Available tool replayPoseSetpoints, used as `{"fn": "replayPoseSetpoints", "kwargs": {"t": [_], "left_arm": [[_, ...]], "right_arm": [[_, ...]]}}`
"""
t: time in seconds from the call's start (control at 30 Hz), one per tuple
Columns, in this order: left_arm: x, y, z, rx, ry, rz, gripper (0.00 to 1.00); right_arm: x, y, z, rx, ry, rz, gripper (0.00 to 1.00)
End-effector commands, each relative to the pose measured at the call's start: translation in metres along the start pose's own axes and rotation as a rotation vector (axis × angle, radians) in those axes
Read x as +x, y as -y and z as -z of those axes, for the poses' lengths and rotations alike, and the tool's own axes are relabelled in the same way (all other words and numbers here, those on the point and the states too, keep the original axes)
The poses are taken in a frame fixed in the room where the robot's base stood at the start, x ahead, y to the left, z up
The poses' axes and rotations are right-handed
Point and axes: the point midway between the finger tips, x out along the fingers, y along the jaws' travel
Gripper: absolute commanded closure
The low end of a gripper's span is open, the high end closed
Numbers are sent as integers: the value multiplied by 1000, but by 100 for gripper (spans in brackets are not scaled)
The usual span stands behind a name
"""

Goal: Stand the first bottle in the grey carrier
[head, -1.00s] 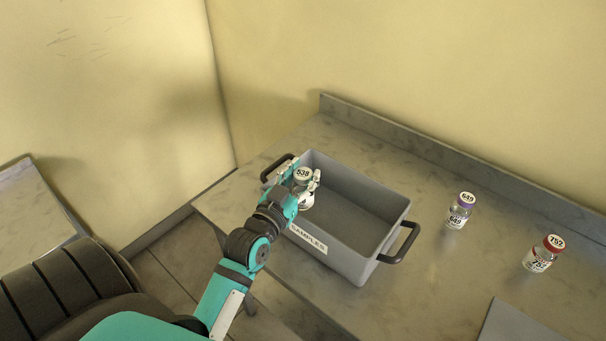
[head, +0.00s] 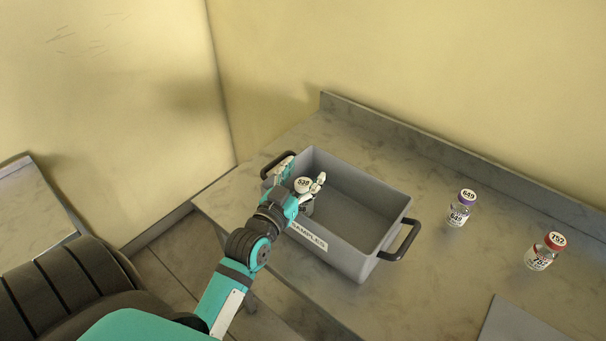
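The grey carrier (head: 372,205), labelled SAMPLES, stands on the bench with its dark handles at its two ends. A bottle with a white cap marked 538 (head: 304,187) stands upright inside it, near the left end. My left gripper (head: 305,171) is over that end of the carrier. Its fingers are spread on either side of the bottle's cap, with gaps showing beside the cap. The bottle's lower part is partly hidden by the gripper and wrist. My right gripper is not in view.
A purple-capped bottle marked 649 (head: 461,209) and a red-capped bottle marked 752 (head: 545,252) stand on the bench right of the carrier. A grey flat panel (head: 515,322) lies at the lower right. The rest of the carrier's floor is empty.

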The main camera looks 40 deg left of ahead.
Motion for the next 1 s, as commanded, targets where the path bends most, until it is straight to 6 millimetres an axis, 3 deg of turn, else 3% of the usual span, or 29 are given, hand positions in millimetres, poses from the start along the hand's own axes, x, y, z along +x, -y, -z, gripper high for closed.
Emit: {"fn": "replayPoseSetpoints", "kwargs": {"t": [0.17, 0.33, 0.4, 0.7, 1.0], "left_arm": [[0, 0, 1, 0, -1, 0, 39], [-1, 0, 16, 0, -2, 0, 39], [-16, 0, 8, 2, 4, 0, 39], [-83, 0, 8, 1, 4, 0, 39], [-117, 0, 11, 0, 1, 0, 39]], "right_arm": [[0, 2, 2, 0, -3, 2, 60], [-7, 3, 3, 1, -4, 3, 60], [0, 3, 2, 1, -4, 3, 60], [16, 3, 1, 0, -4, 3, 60], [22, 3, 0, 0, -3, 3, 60]]}}
